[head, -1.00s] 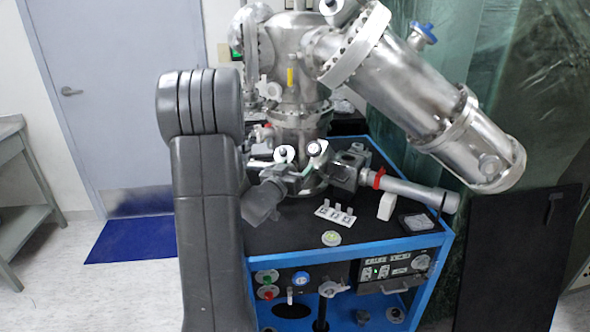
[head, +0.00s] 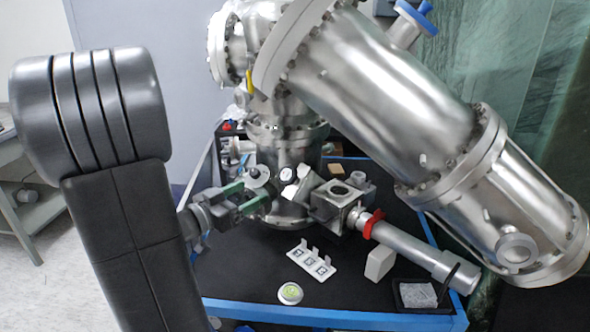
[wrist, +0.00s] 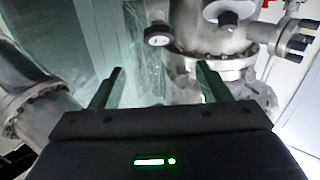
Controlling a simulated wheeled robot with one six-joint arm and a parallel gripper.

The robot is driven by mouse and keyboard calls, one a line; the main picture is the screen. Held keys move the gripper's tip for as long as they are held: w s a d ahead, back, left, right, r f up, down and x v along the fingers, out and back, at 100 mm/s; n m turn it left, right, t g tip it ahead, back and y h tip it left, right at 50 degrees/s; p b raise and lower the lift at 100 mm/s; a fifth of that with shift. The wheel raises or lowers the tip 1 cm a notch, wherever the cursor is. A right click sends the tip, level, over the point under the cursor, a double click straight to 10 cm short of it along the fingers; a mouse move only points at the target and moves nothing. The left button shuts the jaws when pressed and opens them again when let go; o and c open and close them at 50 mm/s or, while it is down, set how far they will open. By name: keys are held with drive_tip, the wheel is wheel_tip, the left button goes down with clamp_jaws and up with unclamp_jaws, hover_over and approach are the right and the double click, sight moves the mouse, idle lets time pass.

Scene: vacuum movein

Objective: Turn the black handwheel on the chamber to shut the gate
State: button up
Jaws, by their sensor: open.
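A small round pale disc with a dark knob at its centre (head: 257,177) is on the front of the steel chamber (head: 284,138); it may be the handwheel, but I cannot tell for sure. A dark knob before a pale ring also shows at the top of the wrist view (wrist: 228,20). My gripper (head: 255,195) reaches in from the left, just below the disc. It is open and empty, its two fingers apart in the wrist view (wrist: 160,70). Whether a finger touches anything cannot be told. The gate itself is not visible.
A white round dial (head: 287,174) is right of the disc. A steel block (head: 338,199) and a tube with a red collar (head: 405,245) stand farther right. The large steel cylinder (head: 390,95) overhangs. A white tag plate (head: 311,263) lies on the black bench top.

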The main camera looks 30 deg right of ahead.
sight(286, 175)
drive_tip(key=x, duration=1.3)
drive_tip(key=shift+d, duration=0.3)
drive_tip(key=shift+f, duration=0.1)
drive_tip(key=c, duration=1)
